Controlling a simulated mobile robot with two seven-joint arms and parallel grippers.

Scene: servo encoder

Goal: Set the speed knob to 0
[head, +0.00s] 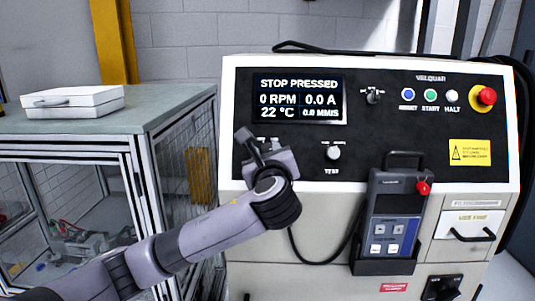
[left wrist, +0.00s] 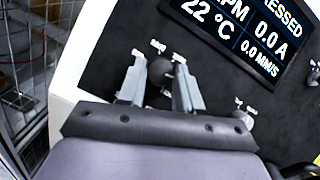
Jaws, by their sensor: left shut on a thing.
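The control panel (head: 385,125) carries a display (head: 299,98) reading "STOP PRESSED", 0 RPM, 0.0 A and 22 °C. My left gripper (head: 263,147) is at the panel's left side, below the display. In the left wrist view my left gripper (left wrist: 160,66) has a finger on each side of a dark round knob (left wrist: 158,72) and is shut on it. Small labels sit by this knob, too small to read, so its setting cannot be told. In the head view the gripper hides most of this knob. My right gripper is not in view.
Another knob (head: 334,152) is right of my gripper. A handheld pendant (head: 393,212) hangs below it. A red stop button (head: 487,96) and blue, green and white buttons are at the upper right. A bench (head: 150,118) with a white case (head: 73,100) stands left.

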